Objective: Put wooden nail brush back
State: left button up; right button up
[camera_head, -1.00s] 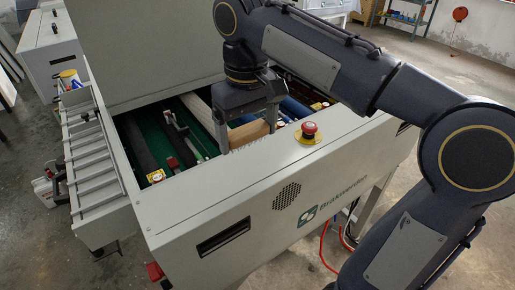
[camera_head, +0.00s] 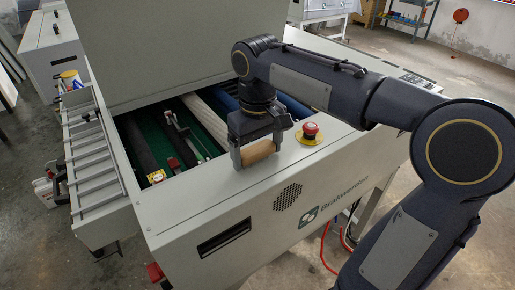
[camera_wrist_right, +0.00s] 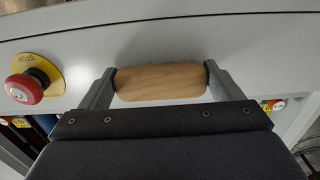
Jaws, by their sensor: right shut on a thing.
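The wooden nail brush (camera_head: 258,152) is a light brown block with rounded ends. My right gripper (camera_head: 256,155) is shut on it, one finger at each end. It is held over the front top edge of the grey plate processor (camera_head: 180,213). In the right wrist view the brush (camera_wrist_right: 160,82) spans between both fingers of the right gripper (camera_wrist_right: 158,86), with the pale casing behind it. I cannot tell whether it touches the casing. My left gripper is not in view.
A red emergency stop button (camera_head: 310,129) on a yellow disc sits just right of the brush. The open bay with rollers (camera_head: 205,122) lies behind. A slatted side tray (camera_head: 92,150) hangs at the left. The front ledge left of the gripper is clear.

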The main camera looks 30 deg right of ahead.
aim_at(258, 150)
jog(key=o, duration=0.7)
jog(key=shift+f, duration=0.1)
notch_tip(258, 150, up, 12)
jog(key=p, duration=0.2)
jog(key=s+a+f+m+t+y, duration=0.2)
jog(key=s+a+f+t+y, duration=0.1)
jog(key=s+f, duration=1.3)
notch_tip(258, 150, down, 4)
jog(key=a+t, duration=0.1)
jog(key=t, duration=0.1)
jog(key=shift+s+r+m+t+y, duration=0.2)
jog(key=shift+m+t+y, duration=0.1)
jog(key=shift+m+y, duration=0.1)
jog(key=shift+a, duration=0.1)
